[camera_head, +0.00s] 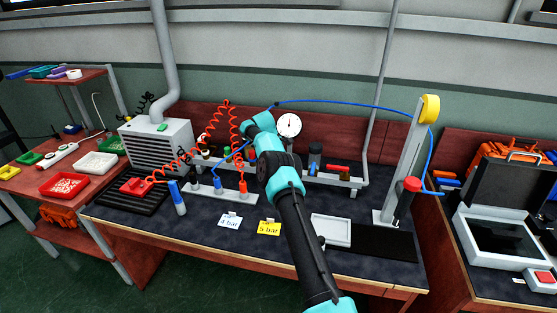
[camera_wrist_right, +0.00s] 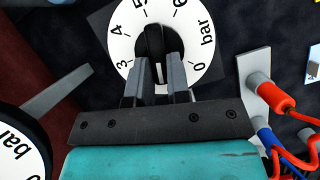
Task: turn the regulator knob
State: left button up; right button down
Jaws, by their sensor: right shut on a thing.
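The regulator knob (camera_wrist_right: 154,40) is a black bar grip on a round white dial (camera_wrist_right: 205,30) marked in bar, seen in the right wrist view. My right gripper (camera_wrist_right: 161,64) is shut on the knob, one finger on each side. A white line on the knob points to the bottom of that picture, between the fingers. The numerals 3, 4, 5, 6 and 0 show; the dial's lower edge is hidden by the gripper. In the head view my right arm hides the knob. My left gripper is out of view.
A white pressure gauge (camera_head: 289,125) stands beside my wrist. Red coiled hoses (camera_head: 213,130) and blue hoses run nearby. A white card (camera_head: 230,221) and a yellow "5 bar" card (camera_head: 269,228) lie in front. A grey post (camera_head: 402,160) stands at the right.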

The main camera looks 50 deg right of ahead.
jog(key=shift+f, duration=0.1)
dwell(0.4)
jog(key=c, duration=1.1)
grip_release()
